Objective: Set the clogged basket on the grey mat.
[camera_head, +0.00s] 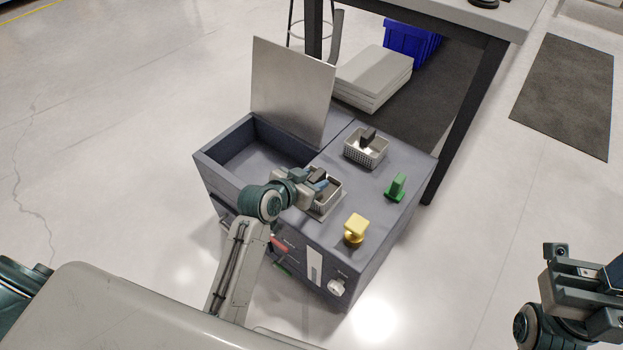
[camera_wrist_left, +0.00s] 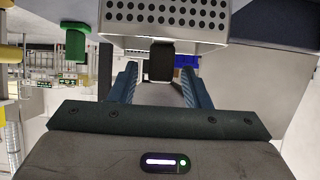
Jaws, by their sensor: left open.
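Two light perforated baskets with dark upright grips stand on the grey cabinet top. The far basket (camera_head: 377,159) is beside the raised lid. The left wrist view, upside down, shows a basket's holed wall (camera_wrist_left: 165,15) and dark grip (camera_wrist_left: 161,62) between the spread fingers. I cannot tell which basket is clogged. My right gripper (camera_head: 590,290) is at the lower right, away from the cabinet, its fingertips unclear.
An open bay (camera_head: 235,160) with an upright metal lid (camera_head: 292,92) is left of the baskets. A green block (camera_head: 397,187) and a yellow knob (camera_head: 355,229) stand to the right. A table leg (camera_head: 470,120) rises behind the cabinet's right side.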

